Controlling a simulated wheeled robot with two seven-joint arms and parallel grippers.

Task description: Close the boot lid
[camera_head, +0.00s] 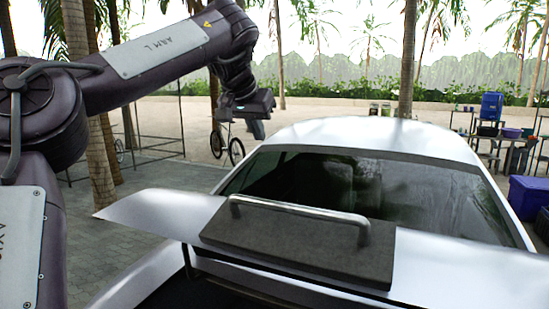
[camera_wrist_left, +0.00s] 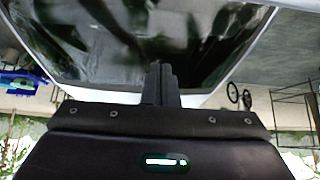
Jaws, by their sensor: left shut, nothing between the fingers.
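The white boot lid (camera_head: 150,212) of a silver-white car stands raised at the front of the head view, with a dark gap of the open boot below it. A dark plate (camera_head: 290,243) with a metal bar handle (camera_head: 300,210) is fixed on the lid. My left gripper (camera_head: 247,106) is high up, beyond the lid and apart from it, near the car's roof in the picture. In the left wrist view its fingers (camera_wrist_left: 161,82) are together and empty, in front of the dark rear window (camera_wrist_left: 110,45). My right gripper is in neither view.
The car's roof (camera_head: 370,135) and rear window lie behind the lid. A bicycle (camera_head: 228,148) and thin frames stand on the paving to the left. A table with bins and a blue crate (camera_head: 529,197) stand at the right. Palm trunks rise behind.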

